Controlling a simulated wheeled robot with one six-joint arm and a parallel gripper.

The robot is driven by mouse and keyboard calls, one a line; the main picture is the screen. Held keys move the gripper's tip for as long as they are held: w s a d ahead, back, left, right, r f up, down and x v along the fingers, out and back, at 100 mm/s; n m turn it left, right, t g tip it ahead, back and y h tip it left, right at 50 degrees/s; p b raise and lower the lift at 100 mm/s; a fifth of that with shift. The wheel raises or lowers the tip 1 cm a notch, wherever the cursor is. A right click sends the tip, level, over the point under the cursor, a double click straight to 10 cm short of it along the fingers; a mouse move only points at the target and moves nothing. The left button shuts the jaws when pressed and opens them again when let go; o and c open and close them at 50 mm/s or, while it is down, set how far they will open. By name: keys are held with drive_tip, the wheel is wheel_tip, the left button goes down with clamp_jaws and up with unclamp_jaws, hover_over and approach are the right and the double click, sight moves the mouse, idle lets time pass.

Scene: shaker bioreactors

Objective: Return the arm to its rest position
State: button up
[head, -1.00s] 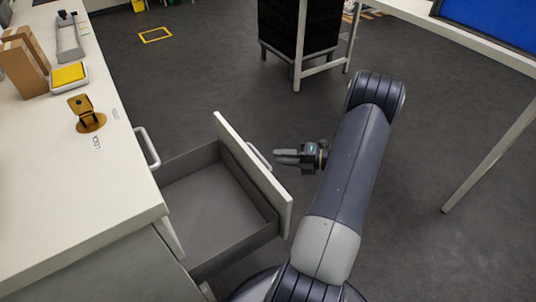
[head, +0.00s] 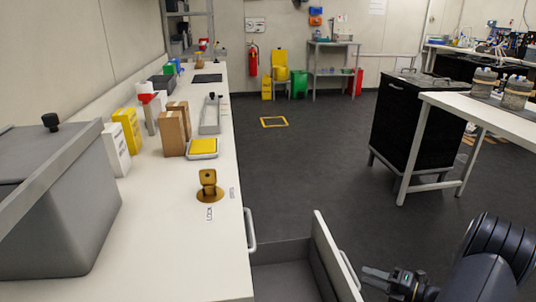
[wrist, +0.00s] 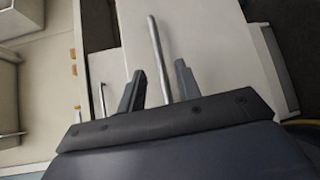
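My arm (head: 485,265) shows at the lower right of the head view, bent at a dark ribbed joint. My gripper (head: 378,277) is just right of the open drawer's front panel (head: 335,258) and points left toward it. In the wrist view my gripper (wrist: 160,83) has its two dark fingers apart with nothing held. A pale bar handle (wrist: 157,45) appears between the fingers in that picture; I cannot tell how far beyond them it is. The lower part of my arm is outside the head view.
The drawer stands pulled out from the white counter (head: 150,240). A lock knob (head: 208,187), cartons (head: 172,133) and a grey lidded box (head: 55,205) are on the counter. A black cabinet (head: 405,130) and white table (head: 500,118) stand right.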

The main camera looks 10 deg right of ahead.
sight(350, 268)
drive_tip(key=b+x, duration=0.1)
drive_tip(key=x, duration=0.5)
drive_tip(key=shift+w+a, duration=0.1)
drive_tip(key=shift+a, duration=0.2)
